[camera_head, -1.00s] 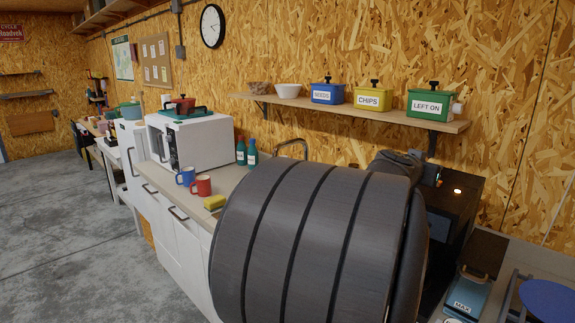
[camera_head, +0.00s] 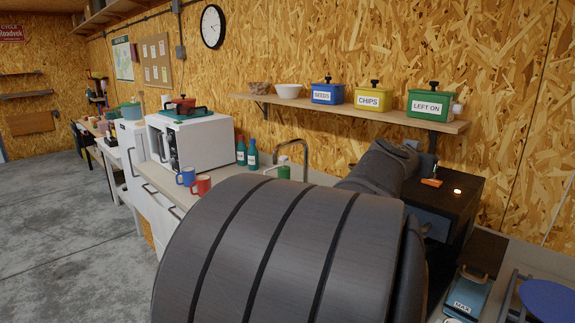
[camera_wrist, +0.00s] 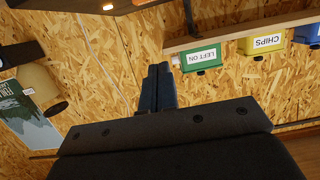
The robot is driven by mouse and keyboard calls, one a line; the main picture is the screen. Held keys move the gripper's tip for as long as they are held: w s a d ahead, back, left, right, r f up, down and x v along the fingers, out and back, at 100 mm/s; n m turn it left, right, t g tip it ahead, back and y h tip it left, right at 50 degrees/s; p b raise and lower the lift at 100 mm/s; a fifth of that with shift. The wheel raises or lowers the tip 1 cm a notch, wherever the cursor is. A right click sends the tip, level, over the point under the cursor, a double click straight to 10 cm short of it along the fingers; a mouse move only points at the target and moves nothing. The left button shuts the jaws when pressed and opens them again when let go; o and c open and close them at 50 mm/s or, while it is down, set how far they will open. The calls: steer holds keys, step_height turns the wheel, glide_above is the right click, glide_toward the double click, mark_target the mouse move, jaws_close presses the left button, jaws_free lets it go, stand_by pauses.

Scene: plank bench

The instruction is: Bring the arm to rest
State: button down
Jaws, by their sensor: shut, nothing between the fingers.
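My gripper shows in the wrist view (camera_wrist: 158,88) with its two dark fingers together and nothing between them. Beyond the fingers is the chipboard wall. In the head view my dark arm fills the lower middle, and I cannot make out the fingertips there. The wrist view looks upside down at the shelf, with the green "LEFT ON" box (camera_wrist: 199,58) and the yellow "CHIPS" box (camera_wrist: 263,41) to the right of the fingers, apart from them.
The wall shelf (camera_head: 300,104) carries a white bowl (camera_head: 289,91) and a blue box (camera_head: 327,93). A black unit (camera_head: 463,207) stands right of my arm. The counter holds a microwave (camera_head: 207,143), a blue mug (camera_head: 186,176) and a red mug (camera_head: 201,185). Open floor (camera_head: 60,240) is at left.

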steer(key=w+a+r+n+t+y, duration=0.45)
steer(key=n+y, duration=0.25)
steer(key=n, duration=0.4)
steer(key=s+f+n+g+y, duration=0.1)
steer(key=s+f+g, duration=0.1)
steer(key=f, duration=0.1)
steer(key=s+f+n+g+y, duration=0.1)
steer(key=s+f+n+g, duration=0.1)
steer(key=s+f+g, duration=0.1)
steer(key=s+f+n+g+y, duration=0.1)
steer(key=s+f+g, duration=0.1)
steer(key=f, duration=0.3)
steer(key=shift+s+d+f+g, duration=0.1)
steer(key=shift+s+g, duration=0.2)
steer(key=shift+g, duration=0.25)
steer(key=shift+s+d+f, duration=0.2)
steer(key=shift+s, duration=0.25)
steer(key=shift+w, duration=0.1)
